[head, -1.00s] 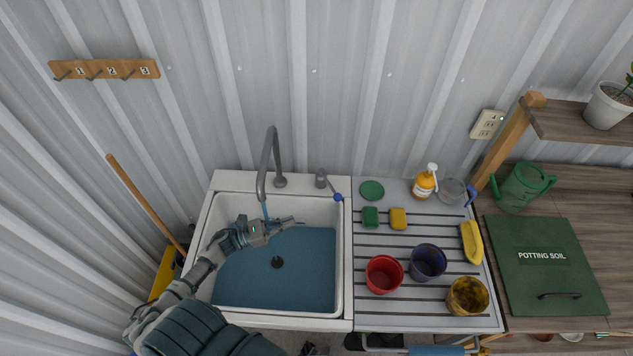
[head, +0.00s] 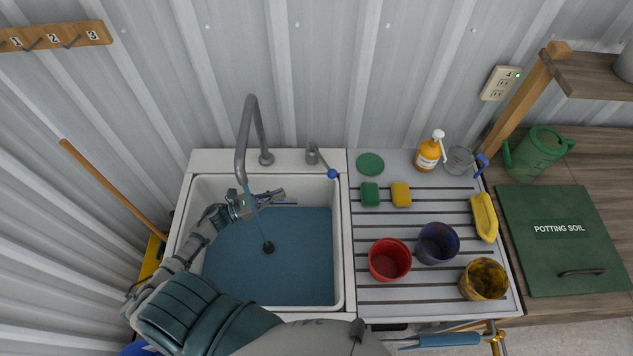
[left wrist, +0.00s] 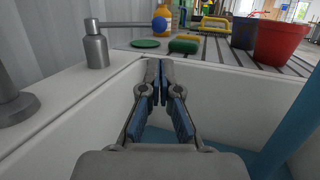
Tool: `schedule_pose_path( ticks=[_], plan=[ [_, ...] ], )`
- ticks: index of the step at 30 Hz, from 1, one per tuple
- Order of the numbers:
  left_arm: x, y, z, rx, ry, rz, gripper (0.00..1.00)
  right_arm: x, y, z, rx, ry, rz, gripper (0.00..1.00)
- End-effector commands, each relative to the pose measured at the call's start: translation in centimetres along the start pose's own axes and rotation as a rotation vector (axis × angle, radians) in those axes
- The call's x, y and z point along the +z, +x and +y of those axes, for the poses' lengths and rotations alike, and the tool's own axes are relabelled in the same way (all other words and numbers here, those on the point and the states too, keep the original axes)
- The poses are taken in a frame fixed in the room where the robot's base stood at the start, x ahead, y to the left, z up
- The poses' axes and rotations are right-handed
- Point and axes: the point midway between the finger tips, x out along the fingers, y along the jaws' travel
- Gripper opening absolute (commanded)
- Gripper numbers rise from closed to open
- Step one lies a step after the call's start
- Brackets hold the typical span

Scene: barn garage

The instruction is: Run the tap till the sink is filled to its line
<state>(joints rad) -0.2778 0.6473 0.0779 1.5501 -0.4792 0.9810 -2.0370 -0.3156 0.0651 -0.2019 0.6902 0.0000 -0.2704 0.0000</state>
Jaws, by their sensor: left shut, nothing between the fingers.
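The white sink (head: 345,240) holds blue water (head: 300,272) over its floor, with the dark drain visible through it. I cannot make out the fill line. The grey tap (head: 244,130) arches over the sink, and a thin blue stream runs from its spout into the water. The tap lever (head: 312,156) stands on the back rim, its blue knob (head: 332,173) pointing right. My left gripper (head: 281,196) is shut and empty inside the sink, beside the stream and apart from the lever. The left wrist view shows its closed fingers (left wrist: 158,72) below and in front of the knob (left wrist: 159,24). My right gripper is not seen.
The drainboard (head: 375,302) at the right carries a red pot (head: 389,260), a blue pot (head: 437,243), a yellow pot (head: 483,279), sponges and a soap bottle (head: 429,152). A wooden handle (head: 110,188) leans left of the sink.

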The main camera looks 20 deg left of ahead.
Motion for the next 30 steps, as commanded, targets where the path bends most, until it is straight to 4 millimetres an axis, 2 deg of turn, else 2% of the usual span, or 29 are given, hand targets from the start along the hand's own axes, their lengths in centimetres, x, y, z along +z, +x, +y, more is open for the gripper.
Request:
schedule_pose_path(
  ticks=[1,5,7,9,21,25,30],
  plan=[
    [-0.6,-0.1,0.0,0.0,-0.002,0.0,0.0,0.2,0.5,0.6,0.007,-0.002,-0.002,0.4],
    [-0.5,0.3,0.4,0.0,-0.004,-0.005,0.0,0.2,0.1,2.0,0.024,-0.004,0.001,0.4],
    [-0.4,1.0,0.6,0.001,-0.005,-0.008,0.0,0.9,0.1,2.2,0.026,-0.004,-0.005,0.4],
    [-0.3,2.2,0.7,0.001,-0.005,-0.009,0.0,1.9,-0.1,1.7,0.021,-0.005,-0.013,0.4],
    [-0.2,10.8,0.5,0.0,-0.004,-0.006,0.0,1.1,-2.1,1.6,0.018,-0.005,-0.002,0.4],
    [-0.2,12.6,0.2,0.0,-0.002,-0.003,0.0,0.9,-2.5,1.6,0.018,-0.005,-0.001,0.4],
    [-0.4,13.4,0.4,0.001,-0.004,-0.004,0.0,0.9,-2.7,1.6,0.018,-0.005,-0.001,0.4]
  ],
)
